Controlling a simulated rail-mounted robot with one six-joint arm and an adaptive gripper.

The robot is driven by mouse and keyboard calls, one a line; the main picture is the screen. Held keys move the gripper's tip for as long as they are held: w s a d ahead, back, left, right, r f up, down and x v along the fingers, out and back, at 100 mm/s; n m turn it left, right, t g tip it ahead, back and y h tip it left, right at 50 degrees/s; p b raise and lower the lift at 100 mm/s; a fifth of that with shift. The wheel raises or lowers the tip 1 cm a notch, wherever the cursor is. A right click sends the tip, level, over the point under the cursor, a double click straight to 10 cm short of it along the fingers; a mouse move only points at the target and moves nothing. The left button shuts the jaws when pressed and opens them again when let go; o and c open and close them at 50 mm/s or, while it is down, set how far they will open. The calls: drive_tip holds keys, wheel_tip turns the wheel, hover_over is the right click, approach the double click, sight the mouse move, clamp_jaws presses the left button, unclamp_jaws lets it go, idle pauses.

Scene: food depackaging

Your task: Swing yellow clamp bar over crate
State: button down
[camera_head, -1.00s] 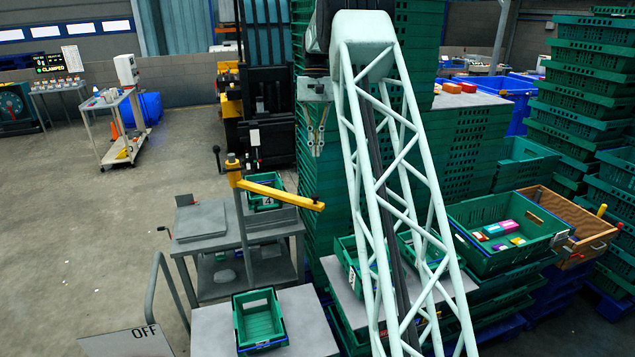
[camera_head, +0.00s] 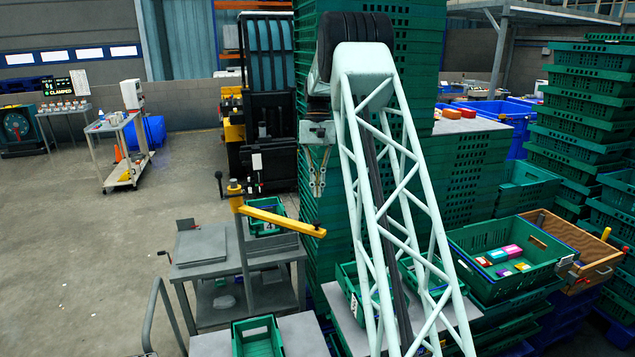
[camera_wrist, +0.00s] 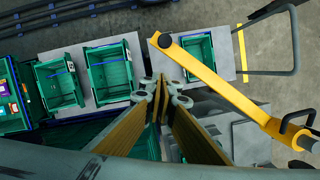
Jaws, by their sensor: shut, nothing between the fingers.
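The yellow clamp bar (camera_head: 285,221) reaches right from a grey post with a black-knobbed handle in the head view. In the head view that crate (camera_head: 258,340) sits on a grey table, cut by the bottom edge. My gripper (camera_head: 317,190) is shut and empty, above and to the right of the bar. Its closed fingertips also show in the wrist view (camera_wrist: 160,84), left of the bar and apart from it.
Another small green crate (camera_head: 263,229) stands behind the bar. Two more green crates (camera_wrist: 108,72) (camera_wrist: 58,82) lie at left in the wrist view. Tall green crate stacks (camera_head: 471,165) stand close behind my arm. Open floor (camera_head: 90,245) lies at left.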

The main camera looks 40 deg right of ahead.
drive_tip(key=s+a+f+p, duration=0.1)
drive_tip(key=s+a+f, duration=0.2)
drive_tip(key=f, duration=0.2)
drive_tip(key=shift+s+a+f, duration=0.15)
drive_tip(key=shift+s+f, duration=0.05)
drive_tip(key=shift+s, duration=0.2)
drive_tip(key=shift+s+a, duration=0.1)
drive_tip(key=shift+s, duration=0.05)
idle(0.5)
